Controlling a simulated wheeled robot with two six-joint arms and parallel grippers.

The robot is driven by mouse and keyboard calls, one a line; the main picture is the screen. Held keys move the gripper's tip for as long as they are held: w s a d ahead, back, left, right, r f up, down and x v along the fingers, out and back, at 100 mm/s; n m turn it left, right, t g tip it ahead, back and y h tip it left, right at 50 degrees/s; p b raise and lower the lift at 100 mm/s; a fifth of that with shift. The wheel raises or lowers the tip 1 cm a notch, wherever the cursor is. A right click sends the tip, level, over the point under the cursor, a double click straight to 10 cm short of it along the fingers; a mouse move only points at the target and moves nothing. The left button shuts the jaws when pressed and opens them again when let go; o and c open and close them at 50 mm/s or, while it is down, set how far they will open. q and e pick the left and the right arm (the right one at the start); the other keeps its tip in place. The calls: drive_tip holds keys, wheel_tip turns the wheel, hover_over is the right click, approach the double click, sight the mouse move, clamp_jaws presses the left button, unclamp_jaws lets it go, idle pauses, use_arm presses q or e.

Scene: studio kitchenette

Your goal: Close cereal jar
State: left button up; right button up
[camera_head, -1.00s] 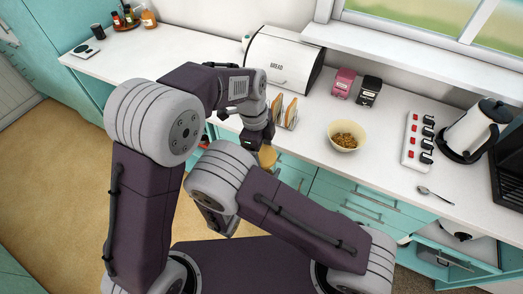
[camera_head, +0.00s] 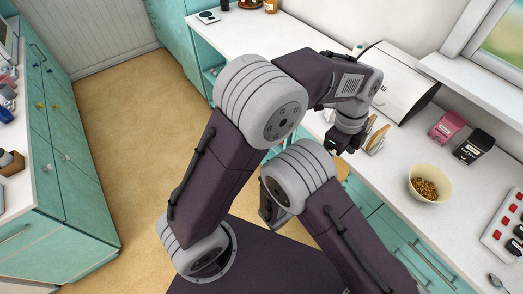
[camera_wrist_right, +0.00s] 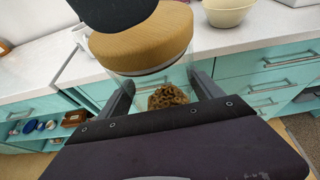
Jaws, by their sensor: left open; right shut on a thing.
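The cereal jar is clear glass with brown cereal (camera_wrist_right: 168,97) inside, seen in the right wrist view. My right gripper (camera_wrist_right: 162,95) is shut on the jar, one finger on each side of the glass. The round wooden lid (camera_wrist_right: 145,42), with a pale seal under it, is at the top of the jar; whether it is fully seated I cannot tell. My left gripper (camera_head: 336,147) is open just above the lid, and its dark body covers part of the lid in the wrist view. In the head view only a bit of the lid (camera_head: 343,171) shows; my arms hide the jar.
The white counter (camera_head: 390,165) runs behind my arms. On it are a toast rack (camera_head: 376,139), a cereal bowl (camera_head: 430,183), a bread box (camera_head: 395,85), and pink (camera_head: 446,127) and black (camera_head: 473,147) canisters. Teal cabinets (camera_head: 65,165) stand at left; the floor (camera_head: 140,130) between is clear.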

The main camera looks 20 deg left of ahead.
use_arm(q)
wheel_tip(320, 180, up, 4)
drive_tip(key=shift+f, duration=0.1)
use_arm(e)
drive_tip(key=shift+d, duration=0.1)
use_arm(q)
drive_tip(key=w+a+f+n, duration=0.3)
drive_tip(key=a+f, duration=0.8)
drive_tip(key=a, duration=0.2)
drive_tip(key=w+a+f+n, duration=0.3)
drive_tip(key=a+f, duration=0.8)
drive_tip(key=a, duration=0.2)
drive_tip(key=shift+f+t, duration=0.2)
drive_tip(key=shift+t, duration=0.2)
drive_tip(key=shift+s, duration=0.1)
